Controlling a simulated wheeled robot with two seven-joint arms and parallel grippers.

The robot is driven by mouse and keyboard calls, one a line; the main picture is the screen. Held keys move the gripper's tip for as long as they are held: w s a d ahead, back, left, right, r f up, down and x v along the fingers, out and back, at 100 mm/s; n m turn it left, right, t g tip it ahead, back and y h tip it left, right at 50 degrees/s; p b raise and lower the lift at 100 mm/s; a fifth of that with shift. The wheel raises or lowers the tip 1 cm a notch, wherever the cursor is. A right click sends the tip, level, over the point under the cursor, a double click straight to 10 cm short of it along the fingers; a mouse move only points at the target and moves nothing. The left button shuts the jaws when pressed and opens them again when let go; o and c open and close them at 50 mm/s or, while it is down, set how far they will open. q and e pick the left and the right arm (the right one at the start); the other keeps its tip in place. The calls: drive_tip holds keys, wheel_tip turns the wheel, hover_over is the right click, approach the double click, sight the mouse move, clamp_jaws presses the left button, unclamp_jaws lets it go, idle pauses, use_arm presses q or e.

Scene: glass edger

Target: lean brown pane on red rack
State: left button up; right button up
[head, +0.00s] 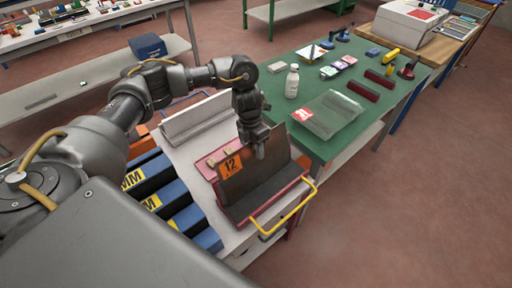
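The brown pane (262,175) is dark and see-through, with an orange label marked 12 on its left part. It stands tilted on the red rack (233,211), against the rack's back board, with its lower part at the rack's base. My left gripper (259,153) points down at the pane's upper edge, with a finger in front of the pane. The other finger is hidden, so whether it grips the pane does not show. My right gripper is out of view.
A yellow handle (290,212) sticks out at the cart's right end. A pale rack (197,117) stands behind the red one. Blue-black slotted blocks (178,198) lie left. The green table (320,147) holds a clear pane (328,114), a white bottle (292,81) and small tools.

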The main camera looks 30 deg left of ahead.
use_arm(q)
drive_tip(key=v, duration=1)
drive_tip(key=shift+r, duration=0.4)
idle(0.4)
